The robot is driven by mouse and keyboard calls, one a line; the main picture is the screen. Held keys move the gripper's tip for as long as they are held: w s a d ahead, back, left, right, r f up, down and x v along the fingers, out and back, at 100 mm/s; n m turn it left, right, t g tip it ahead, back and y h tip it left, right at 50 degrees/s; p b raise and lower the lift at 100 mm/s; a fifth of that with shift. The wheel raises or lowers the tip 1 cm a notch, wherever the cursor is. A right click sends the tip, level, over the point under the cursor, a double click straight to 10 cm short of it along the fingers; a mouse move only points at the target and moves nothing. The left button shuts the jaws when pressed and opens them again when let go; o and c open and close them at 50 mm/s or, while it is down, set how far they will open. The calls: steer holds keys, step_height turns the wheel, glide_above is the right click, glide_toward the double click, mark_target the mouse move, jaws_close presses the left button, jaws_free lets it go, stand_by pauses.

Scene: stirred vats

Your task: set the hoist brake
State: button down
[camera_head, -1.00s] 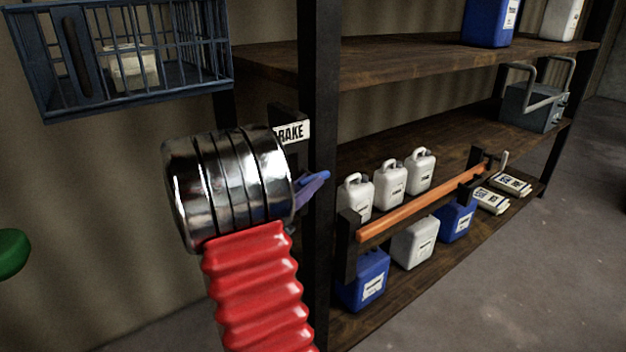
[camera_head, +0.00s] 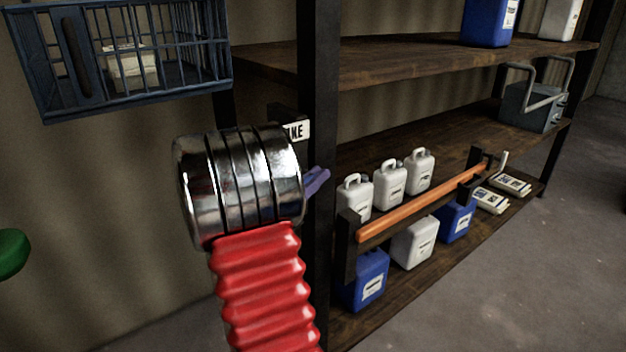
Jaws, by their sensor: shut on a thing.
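The brake's label (camera_head: 297,131) shows on the post behind my wrist, with only its last letters visible. A dark bracket (camera_head: 286,113) sticks out just above it. The brake lever itself is hidden behind my shiny metal wrist and red arm.
A blue barred cage (camera_head: 130,55) hangs at upper left. A green round knob (camera_head: 12,252) is at the left edge. The wooden shelves (camera_head: 400,65) at right carry jugs and boxes, with an orange bar (camera_head: 420,205) along the front. Open floor (camera_head: 530,270) lies at right.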

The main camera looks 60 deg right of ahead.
steer(key=shift+w, duration=0.1)
steer(key=shift+t, duration=0.3)
steer(key=t+y, duration=0.1)
steer(key=y, duration=0.2)
steer(key=shift+w+r, duration=0.1)
steer(key=shift+r, duration=0.1)
steer(key=t+y, duration=0.1)
steer(key=y, duration=0.1)
steer(key=t+y, duration=0.1)
steer(key=y, duration=0.2)
steer(key=shift+d+m, duration=0.1)
steer(key=shift+m, duration=0.3)
steer(key=t+y, duration=0.1)
steer(key=y, duration=0.1)
steer(key=t+y, duration=0.1)
steer(key=y, duration=0.1)
steer(key=shift+f+y, duration=0.2)
steer(key=shift+y, duration=0.2)
steer(key=shift+f+t+y, duration=0.15)
steer(key=shift+t+y, duration=0.85)
steer(key=shift+y, duration=0.7)
steer(key=shift+f, duration=0.1)
